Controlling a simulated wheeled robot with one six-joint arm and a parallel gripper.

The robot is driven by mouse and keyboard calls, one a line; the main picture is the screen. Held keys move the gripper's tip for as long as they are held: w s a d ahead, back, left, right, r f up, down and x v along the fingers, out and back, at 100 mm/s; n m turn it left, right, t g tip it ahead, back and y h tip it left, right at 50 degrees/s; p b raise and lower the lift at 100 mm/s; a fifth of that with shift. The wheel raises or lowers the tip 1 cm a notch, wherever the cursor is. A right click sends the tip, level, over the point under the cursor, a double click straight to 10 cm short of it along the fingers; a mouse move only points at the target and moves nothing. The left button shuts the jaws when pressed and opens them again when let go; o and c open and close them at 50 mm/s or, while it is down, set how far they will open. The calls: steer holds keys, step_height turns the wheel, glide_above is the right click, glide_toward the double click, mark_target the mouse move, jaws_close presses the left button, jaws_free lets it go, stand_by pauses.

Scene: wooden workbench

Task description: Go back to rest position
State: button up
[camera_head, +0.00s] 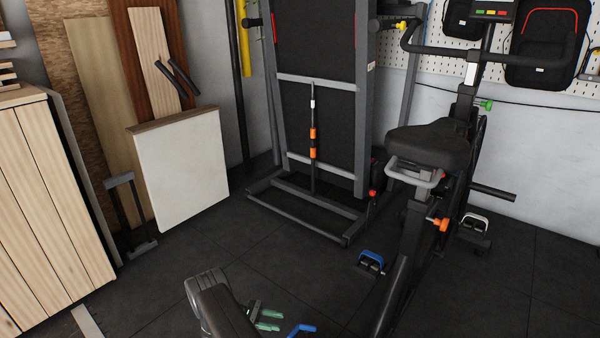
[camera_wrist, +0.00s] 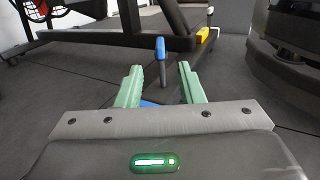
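My gripper (camera_head: 271,320) is at the bottom of the head view, low in front of me, with green fingers. In the wrist view my gripper (camera_wrist: 160,70) has its two green fingers spread apart with a gap between them. A blue-tipped part (camera_wrist: 160,48) on a dark post shows in that gap, and no finger visibly touches it. A blue piece (camera_head: 302,329) also shows just right of the gripper in the head view. I cannot tell whether both are the same thing. Nothing is held.
An exercise bike (camera_head: 430,145) stands at the right, with a blue-edged pedal (camera_head: 371,262) near the floor. A folded treadmill (camera_head: 315,130) stands at the back. A white panel (camera_head: 180,170) and wooden boards lean at the left. Dark floor (camera_head: 215,265) is open between them.

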mark_target(313, 326)
steer(key=d, duration=0.4)
steer(key=s+d, duration=0.1)
steer(key=d, duration=0.4)
steer(key=s+d, duration=0.1)
steer(key=d, duration=0.3)
steer(key=shift+d+r+b, duration=0.1)
steer(key=shift+d+b, duration=0.15)
steer(key=shift+b, duration=0.15)
steer(key=shift+a, duration=0.1)
steer(key=shift+d, duration=0.25)
steer(key=shift+a+n+t, duration=0.15)
steer(key=shift+n+t, duration=0.35)
steer(key=shift+t, duration=0.3)
steer(key=n+t, duration=0.1)
steer(key=t, duration=0.1)
steer(key=n+t, duration=0.2)
steer(key=t, duration=0.1)
steer(key=w+n+t+y, duration=0.1)
steer(key=n+t, duration=0.1)
steer(key=t, duration=0.1)
steer(key=shift+a, duration=0.1)
stand_by(0.7)
